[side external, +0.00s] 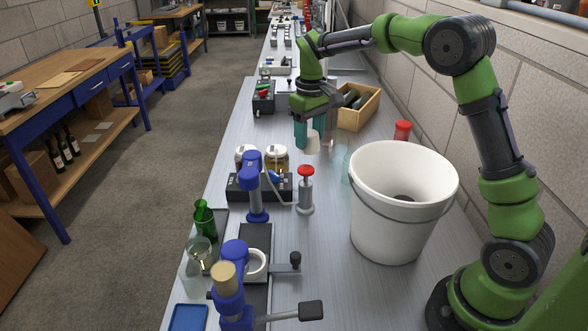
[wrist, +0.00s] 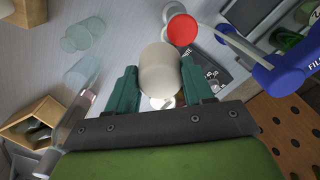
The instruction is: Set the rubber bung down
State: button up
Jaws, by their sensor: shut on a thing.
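The rubber bung (wrist: 158,72) is a cream, rounded plug. My gripper (wrist: 158,82) is shut on it, with one teal finger on each side. In the side view the bung (side external: 312,146) shows pale below the fingertips of my gripper (side external: 309,134), over the grey bench (side external: 337,205). I cannot tell whether its lower end touches the bench or hangs just above it.
Clear glassware (side external: 341,160) and a wooden box (side external: 371,112) of dark bottles stand right of my gripper. A large white bucket (side external: 390,225) stands nearer. Lidded jars (side external: 277,160), a red-topped device (side external: 306,192) and a blue bench tool (side external: 253,185) stand front left.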

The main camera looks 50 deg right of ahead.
jog(key=w+d, duration=0.2)
jog(key=d, duration=0.4)
jog(key=f, duration=1.1)
jog(key=shift+a, duration=0.25)
jog(key=shift+f, duration=2.25)
jog(key=shift+f, duration=0.1)
jog(key=o, duration=1.1)
jog(key=shift+c, duration=0.2)
